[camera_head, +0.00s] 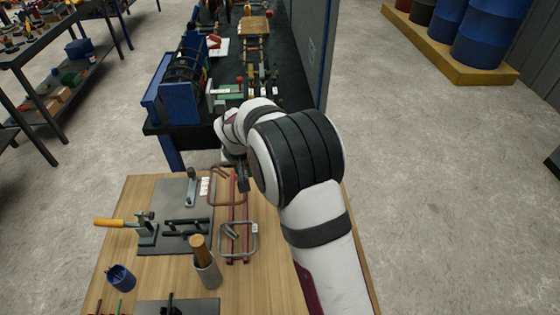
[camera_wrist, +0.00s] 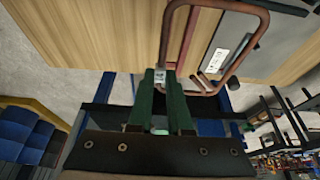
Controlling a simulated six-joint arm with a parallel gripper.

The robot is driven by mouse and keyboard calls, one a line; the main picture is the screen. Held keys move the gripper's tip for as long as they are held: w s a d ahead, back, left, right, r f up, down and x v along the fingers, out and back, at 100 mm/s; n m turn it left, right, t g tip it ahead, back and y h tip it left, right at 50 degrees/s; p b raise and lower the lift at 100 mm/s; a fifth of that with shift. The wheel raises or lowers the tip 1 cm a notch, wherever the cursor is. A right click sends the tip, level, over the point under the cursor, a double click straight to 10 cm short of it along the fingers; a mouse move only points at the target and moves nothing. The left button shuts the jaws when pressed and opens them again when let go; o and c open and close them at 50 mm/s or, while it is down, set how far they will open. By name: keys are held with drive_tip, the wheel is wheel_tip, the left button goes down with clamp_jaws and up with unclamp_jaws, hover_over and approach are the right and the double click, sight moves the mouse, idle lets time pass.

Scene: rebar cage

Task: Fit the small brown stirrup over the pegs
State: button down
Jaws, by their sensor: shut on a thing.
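The small brown stirrup (camera_head: 210,190) is a rounded rectangular loop of bar. In the wrist view the stirrup (camera_wrist: 254,50) extends up and right from my green fingertips (camera_wrist: 161,76). My gripper (camera_head: 242,182) is shut on one side of it, above the wooden bench. The loop overlaps the right edge of a grey plate (camera_head: 172,200) in the head view; I cannot tell its height above it. Dark bars and posts (camera_head: 186,224) stand on this plate. The individual pegs are too small to tell apart, and my arm hides part of the gripper.
A clamp with an orange handle (camera_head: 110,222) stands at the plate's left. A grey stirrup (camera_head: 252,242) and red bars (camera_head: 234,208) lie right of it. A wooden-handled tool in a grey holder (camera_head: 207,270) and a blue cup (camera_head: 121,278) stand nearer.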

drive_tip(key=s+a+f, duration=0.1)
drive_tip(key=s+a, duration=0.3)
drive_tip(key=a, duration=0.8)
drive_tip(key=shift+a+f, duration=0.25)
drive_tip(key=shift+f, duration=0.15)
drive_tip(key=shift+s, duration=0.1)
drive_tip(key=shift+f, duration=3.3)
drive_tip(key=shift+f, duration=0.15)
drive_tip(key=c, duration=0.8)
unclamp_jaws()
drive_tip(key=shift+o, duration=0.2)
drive_tip(key=v, duration=1.5)
drive_tip(key=shift+s+d+r, duration=0.15)
drive_tip(key=shift+s+r, duration=0.1)
drive_tip(key=shift+s, duration=0.1)
